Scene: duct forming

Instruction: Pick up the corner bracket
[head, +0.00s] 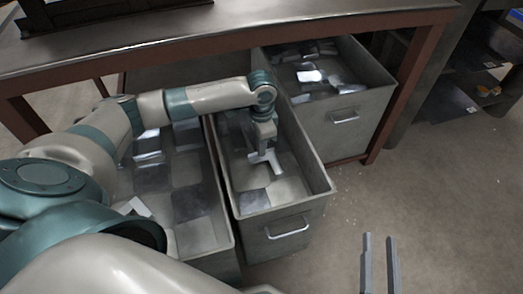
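A small pale angled piece (268,160), which looks like the corner bracket, shows inside the middle metal bin (325,190). My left gripper (264,149) reaches down into this bin, directly above the piece and seeming to meet it. Its fingers are small and partly hidden, so I cannot tell whether they are closed on the piece. My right gripper (380,265) is at the bottom right, over the floor, with its two fingers apart and nothing between them.
A left bin (228,235) with flat metal pieces stands beside the middle bin. A right bin (345,130) with metal scraps stands further back under the workbench (230,35). A dark shelf (465,85) is at the far right. The floor (430,190) at right is clear.

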